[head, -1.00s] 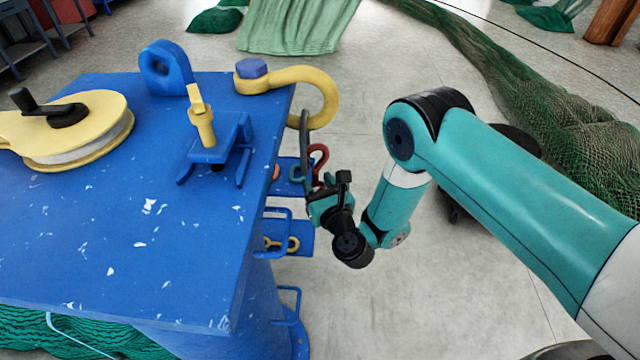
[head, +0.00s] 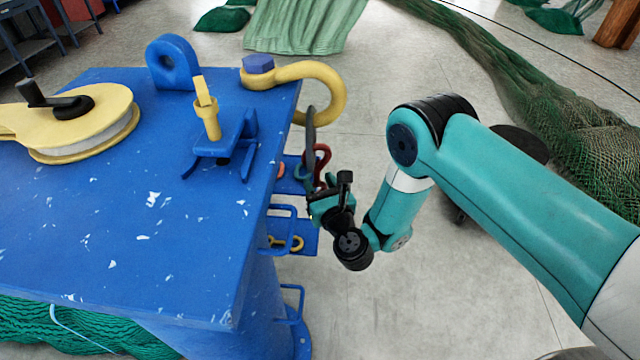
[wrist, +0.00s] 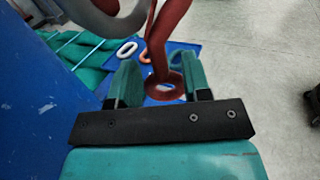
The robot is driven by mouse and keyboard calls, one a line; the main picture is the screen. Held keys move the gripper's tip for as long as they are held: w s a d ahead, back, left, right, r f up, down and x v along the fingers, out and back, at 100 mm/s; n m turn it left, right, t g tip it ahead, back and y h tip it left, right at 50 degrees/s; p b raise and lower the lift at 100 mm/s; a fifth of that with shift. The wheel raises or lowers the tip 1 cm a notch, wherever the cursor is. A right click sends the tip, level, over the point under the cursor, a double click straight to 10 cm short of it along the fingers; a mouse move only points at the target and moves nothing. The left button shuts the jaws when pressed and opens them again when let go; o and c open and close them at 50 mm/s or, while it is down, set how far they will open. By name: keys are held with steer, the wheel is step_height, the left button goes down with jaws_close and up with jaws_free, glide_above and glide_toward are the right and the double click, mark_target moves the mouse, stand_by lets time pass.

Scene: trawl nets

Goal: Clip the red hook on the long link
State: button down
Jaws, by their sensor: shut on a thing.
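The red hook (wrist: 163,45) is held between the teal fingers of my gripper (wrist: 160,82), its round eye low between them and its curved part reaching up out of the wrist view. The red hook also shows in the head view (head: 323,158), just above my gripper (head: 320,192). The grey long link (head: 310,130) hangs below the yellow shackle at the blue table's corner. In the wrist view the long link (wrist: 112,22) curves close to the left of the hook. I cannot tell whether the hook touches or encloses it; the hook's upper end is cut off.
The blue table (head: 120,235) stands left of my gripper. The yellow shackle (head: 325,75) juts from its corner. Blue side trays (head: 305,238) hold several links and rings below. Grey floor to the right is open, with green netting (head: 540,110) beyond.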

steer(key=shift+s+a+f+b, duration=0.1)
steer(key=shift+a+f+b, duration=0.15)
steer(key=shift+f+b, duration=0.65)
steer(key=shift+s+a+f+b, duration=0.1)
steer(key=shift+a+f+b, duration=0.15)
steer(key=shift+f+b, duration=0.6)
stand_by(0.7)
steer(key=shift+r, duration=0.25)
steer(key=shift+c, duration=2.4)
jaws_free()
steer(key=shift+f, duration=0.1)
